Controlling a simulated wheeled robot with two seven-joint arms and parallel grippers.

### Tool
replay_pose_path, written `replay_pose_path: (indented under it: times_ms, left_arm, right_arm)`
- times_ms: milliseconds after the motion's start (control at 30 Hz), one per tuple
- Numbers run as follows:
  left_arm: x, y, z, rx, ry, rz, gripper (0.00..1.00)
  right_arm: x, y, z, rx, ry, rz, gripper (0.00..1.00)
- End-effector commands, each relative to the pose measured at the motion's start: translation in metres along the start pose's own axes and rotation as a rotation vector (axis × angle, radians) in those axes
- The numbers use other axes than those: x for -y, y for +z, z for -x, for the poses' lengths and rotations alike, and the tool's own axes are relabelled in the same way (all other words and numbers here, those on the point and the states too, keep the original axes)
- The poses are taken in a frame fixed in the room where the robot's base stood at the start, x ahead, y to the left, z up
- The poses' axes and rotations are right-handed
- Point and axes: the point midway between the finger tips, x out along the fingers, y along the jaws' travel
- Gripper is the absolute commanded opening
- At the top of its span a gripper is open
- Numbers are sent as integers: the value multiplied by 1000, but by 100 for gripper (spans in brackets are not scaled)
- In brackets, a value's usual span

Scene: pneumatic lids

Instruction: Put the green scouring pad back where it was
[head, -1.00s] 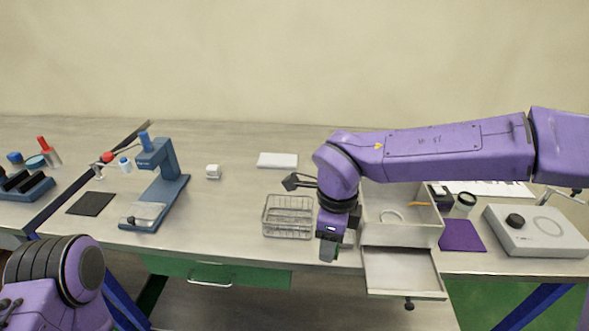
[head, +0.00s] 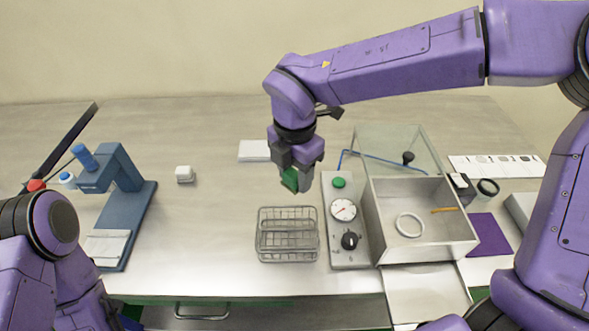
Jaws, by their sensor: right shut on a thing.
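My right gripper (head: 299,178) is shut on a small green piece, the green scouring pad (head: 289,181). Only part of the pad shows between the fingers. The gripper points down and is above the bench, just behind the wire basket (head: 288,236) and left of the gauge panel. The basket looks empty. My left arm shows at the lower left, but its gripper is out of view.
A panel with a gauge, black knob and green button (head: 346,222) stands right of the basket. Beside it is a clear-lidded box (head: 428,255) holding a white ring (head: 409,225). A blue press-like stand (head: 128,205) is at left. Bench between stand and basket is clear.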

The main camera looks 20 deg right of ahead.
Motion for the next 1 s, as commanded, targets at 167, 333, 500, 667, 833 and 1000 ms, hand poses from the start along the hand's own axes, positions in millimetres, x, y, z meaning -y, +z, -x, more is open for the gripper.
replay_pose_path:
  times_ms: [167, 333, 500, 667, 833, 1000]
  left_arm:
    - [2, -10, 23, -1, 1, 0, 45]
    - [2, -13, 31, -1, 1, 1, 45]
    - [3, -16, 37, -1, 1, 0, 45]
    - [3, -17, 39, -1, 1, 0, 45]
    - [3, -16, 38, -1, 1, 0, 45]
    - [3, -14, 34, -1, 1, 0, 45]
  right_arm:
    - [-28, 34, -29, -1, -8, 2, 18]
    - [-45, 52, -58, 0, -3, 4, 18]
    - [-52, 59, -81, 0, -5, 7, 18]
    - [-52, 59, -102, 0, -1, 7, 18]
    - [-52, 59, -103, 0, 1, 6, 18]
    - [-52, 59, -108, -1, 0, 6, 18]
